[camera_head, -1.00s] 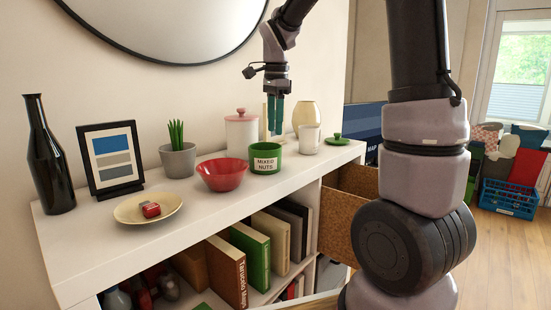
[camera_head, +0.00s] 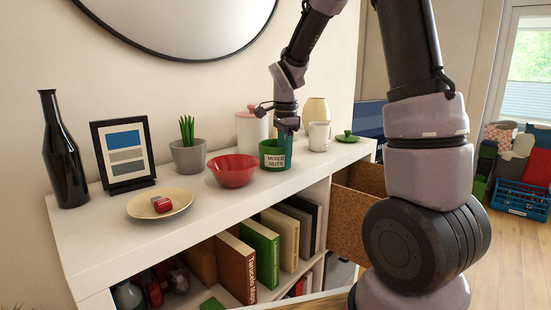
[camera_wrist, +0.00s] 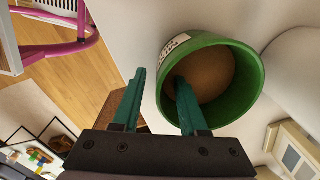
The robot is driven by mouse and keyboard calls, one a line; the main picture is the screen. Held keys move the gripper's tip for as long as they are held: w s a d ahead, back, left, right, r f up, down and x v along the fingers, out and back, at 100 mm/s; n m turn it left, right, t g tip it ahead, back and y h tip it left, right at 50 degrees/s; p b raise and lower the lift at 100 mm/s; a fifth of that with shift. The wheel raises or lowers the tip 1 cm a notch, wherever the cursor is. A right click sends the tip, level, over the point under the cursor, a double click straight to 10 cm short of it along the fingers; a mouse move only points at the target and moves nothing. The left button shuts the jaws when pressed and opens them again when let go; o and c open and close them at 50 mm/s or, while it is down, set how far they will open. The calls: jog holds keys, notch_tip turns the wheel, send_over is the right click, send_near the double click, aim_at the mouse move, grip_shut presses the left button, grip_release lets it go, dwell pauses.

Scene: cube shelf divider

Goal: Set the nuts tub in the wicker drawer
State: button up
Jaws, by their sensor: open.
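The nuts tub (camera_head: 270,158) is a green open-topped cup with a white "MIXED NUTS" label, upright on the white shelf top. In the wrist view I look into the tub (camera_wrist: 242,98) and see a tan fill. My gripper (camera_head: 287,150) points down at the tub's right side, fingers apart. In the wrist view my gripper (camera_wrist: 160,85) has one finger over the tub's opening and the other outside, with the rim between them; contact is unclear. The wicker drawer (camera_head: 352,222) stands pulled out below the shelf top, at the right; its inside is partly visible.
Close by are a red bowl (camera_head: 233,172), a white canister with pink lid (camera_head: 251,128), a white cup (camera_head: 319,137), a cream vase (camera_head: 316,110) and a green lid (camera_head: 347,137). A potted plant (camera_head: 188,155) and a plate (camera_head: 160,203) stand further left.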

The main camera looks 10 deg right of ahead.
grip_shut()
dwell(1.4)
